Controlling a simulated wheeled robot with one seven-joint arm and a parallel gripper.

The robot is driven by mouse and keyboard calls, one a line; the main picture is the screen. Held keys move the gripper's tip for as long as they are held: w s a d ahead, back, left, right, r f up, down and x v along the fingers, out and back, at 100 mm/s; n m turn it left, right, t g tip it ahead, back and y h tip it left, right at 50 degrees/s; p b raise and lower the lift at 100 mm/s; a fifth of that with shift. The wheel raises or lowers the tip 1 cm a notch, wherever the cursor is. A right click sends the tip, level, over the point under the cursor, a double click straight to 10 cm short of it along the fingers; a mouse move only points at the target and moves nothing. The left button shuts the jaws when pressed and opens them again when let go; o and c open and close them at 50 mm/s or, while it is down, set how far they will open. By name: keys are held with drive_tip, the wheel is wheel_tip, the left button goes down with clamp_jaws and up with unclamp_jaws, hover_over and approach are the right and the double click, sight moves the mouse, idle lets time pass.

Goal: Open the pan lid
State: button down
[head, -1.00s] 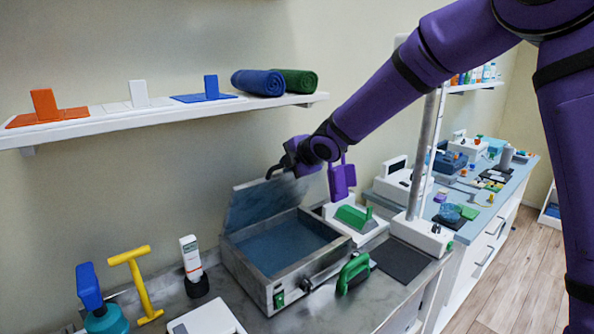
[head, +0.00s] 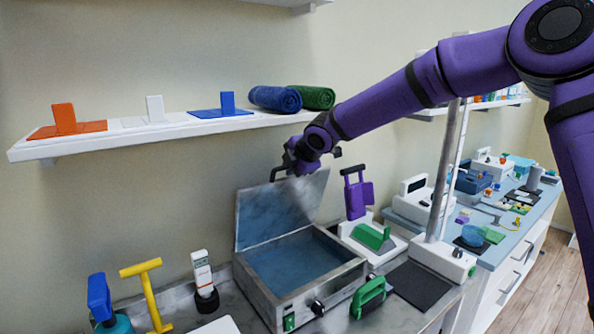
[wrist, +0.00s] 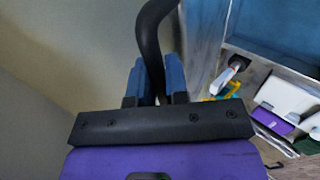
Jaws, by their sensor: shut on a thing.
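The pan (head: 318,290) is a grey metal box on the counter, with a blue-grey inside showing. Its lid (head: 280,212) stands raised and steeply tilted along the back left side, toward the wall. My gripper (head: 288,170) is at the lid's top edge, shut on the dark curved lid handle. In the wrist view the handle (wrist: 150,45) runs up from between the two blue fingertips (wrist: 155,85). The gripper hides part of the lid's top edge in the head view.
A shelf (head: 170,130) with coloured blocks and rolled towels (head: 275,98) is above and left. A purple-handled tool (head: 357,195), a white device with a green top (head: 372,238) and a metal post (head: 447,170) stand right of the pan. A yellow T-handle (head: 147,290) and a white bottle (head: 203,275) stand left.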

drive_tip(key=shift+w+a+r, duration=0.1)
drive_tip(key=shift+w+a, duration=0.1)
drive_tip(key=shift+w, duration=0.1)
idle(0.4)
drive_tip(key=c, duration=1.2)
unclamp_jaws()
drive_tip(key=shift+o, duration=0.2)
drive_tip(key=v, duration=1)
drive_tip(key=shift+s+r, duration=0.2)
drive_tip(key=shift+r, duration=0.15)
drive_tip(key=shift+d, duration=0.1)
